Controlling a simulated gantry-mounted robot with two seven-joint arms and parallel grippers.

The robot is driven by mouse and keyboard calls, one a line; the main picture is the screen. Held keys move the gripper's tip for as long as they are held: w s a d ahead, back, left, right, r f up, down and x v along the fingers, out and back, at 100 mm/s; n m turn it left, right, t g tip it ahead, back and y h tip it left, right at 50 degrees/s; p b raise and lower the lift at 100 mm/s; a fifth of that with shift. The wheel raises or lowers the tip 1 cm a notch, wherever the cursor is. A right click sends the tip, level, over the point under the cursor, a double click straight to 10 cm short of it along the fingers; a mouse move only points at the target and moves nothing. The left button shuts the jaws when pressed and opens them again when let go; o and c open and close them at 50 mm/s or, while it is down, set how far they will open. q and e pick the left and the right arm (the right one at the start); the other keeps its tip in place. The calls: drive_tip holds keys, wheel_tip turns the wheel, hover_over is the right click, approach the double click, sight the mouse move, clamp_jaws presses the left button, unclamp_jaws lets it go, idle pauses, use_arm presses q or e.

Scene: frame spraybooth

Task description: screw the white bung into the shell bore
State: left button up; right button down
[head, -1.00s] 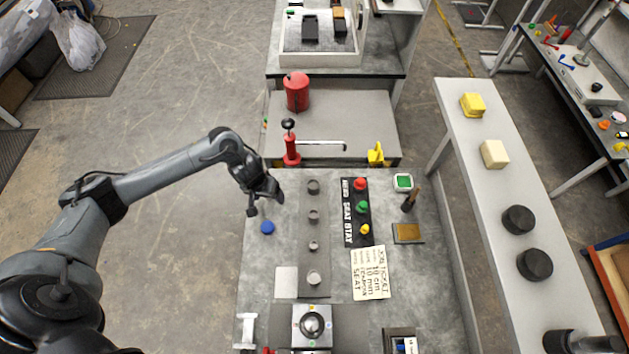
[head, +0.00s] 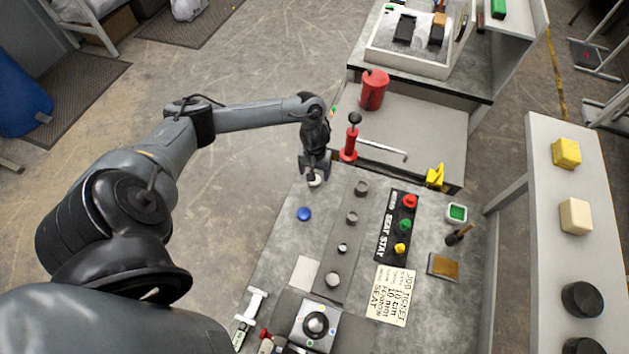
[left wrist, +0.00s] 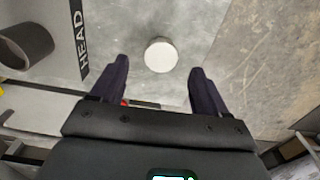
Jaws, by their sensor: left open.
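The white bung (head: 315,180) stands on the bench top behind the blue disc, partly hidden by my left gripper. In the left wrist view the white bung (left wrist: 160,55) is a pale round disc, seen end-on. My left gripper (head: 315,177) is open above it. The wrist view shows the bung between the lines of the two fingers, just beyond the tips (left wrist: 158,72), with clear gaps on both sides. My right gripper is not in view.
A blue disc (head: 304,214) lies near the bung. A grey strip with several round seats (head: 340,265) runs beside it. A switch panel (head: 388,248) and job ticket (head: 391,295) lie right.

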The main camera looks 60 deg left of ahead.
use_arm(q)
drive_tip(key=shift+s+f, duration=0.1)
drive_tip(key=shift+f, duration=1.9)
drive_tip(key=c, duration=1.1)
drive_tip(key=shift+r, duration=0.15)
